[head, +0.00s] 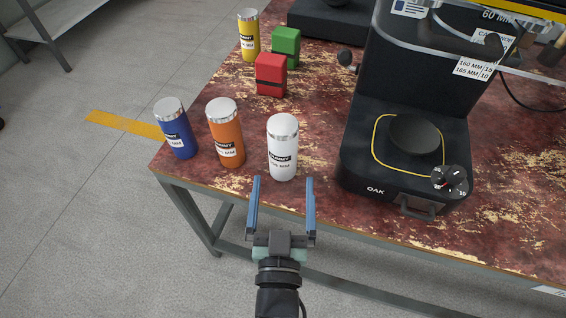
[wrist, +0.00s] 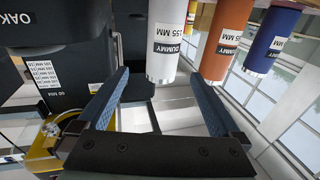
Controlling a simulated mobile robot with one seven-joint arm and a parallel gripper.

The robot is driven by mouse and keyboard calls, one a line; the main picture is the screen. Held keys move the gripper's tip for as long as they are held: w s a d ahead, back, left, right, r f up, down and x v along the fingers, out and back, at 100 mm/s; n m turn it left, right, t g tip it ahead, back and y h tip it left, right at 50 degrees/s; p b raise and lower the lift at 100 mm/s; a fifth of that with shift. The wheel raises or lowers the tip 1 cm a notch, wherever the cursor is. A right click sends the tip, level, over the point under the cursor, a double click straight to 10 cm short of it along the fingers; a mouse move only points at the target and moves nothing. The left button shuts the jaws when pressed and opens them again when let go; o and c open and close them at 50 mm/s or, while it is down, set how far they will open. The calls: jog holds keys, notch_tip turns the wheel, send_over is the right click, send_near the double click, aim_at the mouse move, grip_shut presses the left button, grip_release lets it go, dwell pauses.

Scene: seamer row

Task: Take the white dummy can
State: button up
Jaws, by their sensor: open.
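The white dummy can (head: 283,150) stands upright near the front edge of the worn red table, with a silver top and a dark label. My gripper (head: 283,182) is open and empty, its two blue fingers pointing at the can from the front edge side. In the head view the fingertips lie just short of the can's base, one to each side. In the wrist view, which appears upside down, the white can (wrist: 165,45) is ahead of and between the open fingers (wrist: 160,85). I cannot tell the exact gap.
An orange can (head: 226,135) and a blue can (head: 176,130) stand left of the white one. Red (head: 270,75) and green (head: 286,48) blocks and a yellow can (head: 249,35) are farther back. The black OAK machine (head: 350,170) stands close on the right.

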aim_at(282, 163)
jog(key=shift+g, duration=0.3)
jog(key=w+f, duration=0.1)
jog(key=w, duration=0.1)
jog(key=w+f, duration=0.1)
jog(key=w, duration=0.1)
jog(key=w+f, duration=0.1)
jog(key=w, duration=0.1)
jog(key=shift+d+f, duration=0.15)
jog(key=shift+f, duration=0.15)
jog(key=shift+w+r+p, duration=0.25)
jog(key=shift+w+p, duration=0.4)
jog(key=shift+w, duration=0.45)
jog(key=shift+w+r+p, duration=0.2)
jog(key=shift+w+p, duration=0.45)
jog(key=shift+w, duration=0.45)
jog(key=shift+w+f, duration=0.25)
jog(key=shift+w, duration=0.25)
jog(key=c, duration=1.5)
